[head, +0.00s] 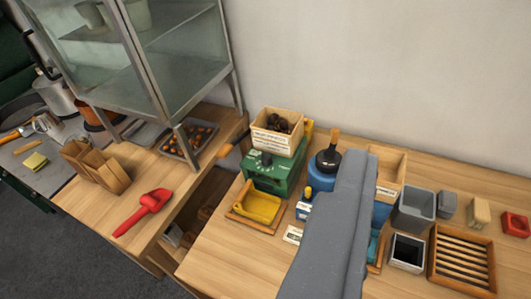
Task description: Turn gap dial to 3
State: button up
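A green machine (270,176) stands on the right-hand bench, with a wooden box (277,139) of dark chestnuts on top. On its front is a small dark knob (266,159) with pale marks around it, which looks like the gap dial. Its setting is too small to read. A yellow tray (257,206) sits at the machine's front. A long grey part of my arm crosses the picture right of the machine, apart from the knob. I cannot see my gripper's fingers.
A blue container (324,176) with a black top stands between machine and arm. Right are grey bins (414,209) and a slatted wooden tray (462,258). On the left bench lie a red scoop (145,212) and a chestnut tray (188,142), beneath a glass cabinet (150,50).

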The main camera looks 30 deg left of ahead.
jog(key=n+g+y+p, duration=0.1)
jog(key=n+g+p, duration=0.2)
jog(key=g+p, duration=1)
send_over(266, 155)
jog(key=s+d+p, duration=0.1)
jog(key=s+p, duration=0.1)
jog(key=s, duration=0.3)
notch_tip(266, 155, down, 30)
jog(key=t, duration=0.2)
jog(key=p+x, duration=0.1)
jog(key=x, duration=1.1)
jog(key=shift+f, duration=0.2)
